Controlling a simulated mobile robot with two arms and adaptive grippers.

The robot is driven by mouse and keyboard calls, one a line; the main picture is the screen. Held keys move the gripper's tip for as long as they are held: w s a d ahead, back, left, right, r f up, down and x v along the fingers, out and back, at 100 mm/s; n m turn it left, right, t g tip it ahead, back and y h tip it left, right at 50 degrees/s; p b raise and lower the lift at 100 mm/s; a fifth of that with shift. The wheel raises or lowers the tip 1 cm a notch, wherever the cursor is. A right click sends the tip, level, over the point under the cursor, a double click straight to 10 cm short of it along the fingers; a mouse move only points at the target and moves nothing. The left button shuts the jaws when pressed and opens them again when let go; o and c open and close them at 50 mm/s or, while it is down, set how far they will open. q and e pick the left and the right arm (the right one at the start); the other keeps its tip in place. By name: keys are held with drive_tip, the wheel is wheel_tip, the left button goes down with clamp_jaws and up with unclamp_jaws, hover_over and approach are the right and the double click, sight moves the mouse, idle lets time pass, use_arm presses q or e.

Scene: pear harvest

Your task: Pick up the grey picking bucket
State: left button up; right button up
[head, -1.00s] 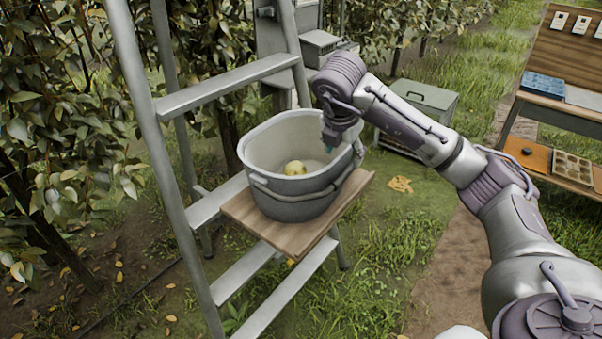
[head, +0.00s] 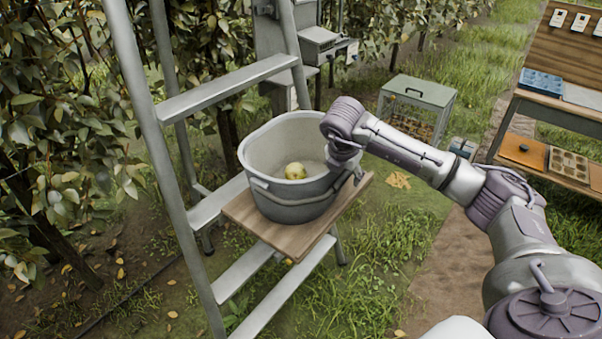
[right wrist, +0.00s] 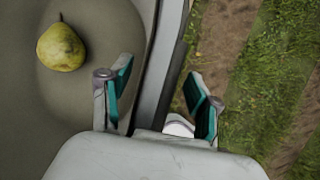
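The grey picking bucket (head: 292,206) stands upright on a wooden board (head: 249,224) on the ladder. A yellow-green pear (head: 295,171) lies inside it, and also shows in the right wrist view (right wrist: 61,47). My right gripper (right wrist: 158,78) is at the bucket's right rim, pointing down. In the right wrist view its teal-padded fingers are apart, one on the bucket's inner side and one on the outer side, with the rim (right wrist: 168,50) between them. I see gaps beside the rim. In the head view the fingertips are mostly hidden. My left gripper is not in view.
The metal ladder (head: 226,86) surrounds the board, with a rail close left of the bucket. Leafy trees (head: 60,130) stand at left. A grey-green crate (head: 418,95) and a workbench (head: 560,105) stand behind at right. Grass lies open in front of the crate.

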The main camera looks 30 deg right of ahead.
clamp_jaws()
drive_tip(key=shift+r, duration=0.1)
